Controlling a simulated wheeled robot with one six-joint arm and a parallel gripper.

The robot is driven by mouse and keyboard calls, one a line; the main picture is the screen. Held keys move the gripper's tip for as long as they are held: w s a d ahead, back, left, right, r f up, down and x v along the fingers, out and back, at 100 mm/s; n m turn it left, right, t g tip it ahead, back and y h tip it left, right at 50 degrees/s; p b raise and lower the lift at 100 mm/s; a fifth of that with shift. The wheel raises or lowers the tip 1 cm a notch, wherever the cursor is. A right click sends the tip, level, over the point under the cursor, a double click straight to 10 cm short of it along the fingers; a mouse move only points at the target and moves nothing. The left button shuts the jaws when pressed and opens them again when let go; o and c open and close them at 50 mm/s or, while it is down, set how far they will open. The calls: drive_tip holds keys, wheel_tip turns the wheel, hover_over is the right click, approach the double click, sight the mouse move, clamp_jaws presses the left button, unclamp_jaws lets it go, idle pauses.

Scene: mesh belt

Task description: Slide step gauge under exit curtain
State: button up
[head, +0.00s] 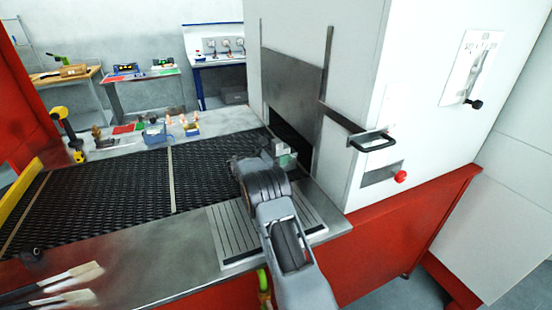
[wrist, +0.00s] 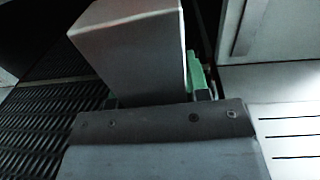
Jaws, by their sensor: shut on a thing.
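My gripper (head: 279,156) is at the near side of the oven's mouth, low over the belt's edge. It is shut on a pale grey block, which I take for the step gauge (wrist: 135,48); the block fills the wrist view beyond the dark fingers. A green piece (wrist: 196,75) shows along its right side; I cannot tell whether it is part of the gauge. In the head view the gauge is mostly hidden by my wrist. The exit curtain (head: 293,85) is a grey panel over the opening, with a dark gap (head: 290,130) below it.
The black mesh belt (head: 120,185) runs left from the opening. A slotted metal plate (head: 235,235) lies beneath my arm. A black handle (head: 372,141) and a red button (head: 400,176) stick out of the white housing at right. Small items line the belt's far ledge.

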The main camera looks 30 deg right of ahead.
drive_tip(key=shift+s+d, duration=0.15)
drive_tip(key=shift+d, duration=0.85)
drive_tip(key=shift+s+d, duration=0.1)
drive_tip(key=shift+d, duration=0.85)
drive_tip(key=shift+f, duration=0.1)
drive_tip(key=o, duration=1.3)
drive_tip(key=shift+f, duration=0.1)
drive_tip(key=shift+a, duration=0.15)
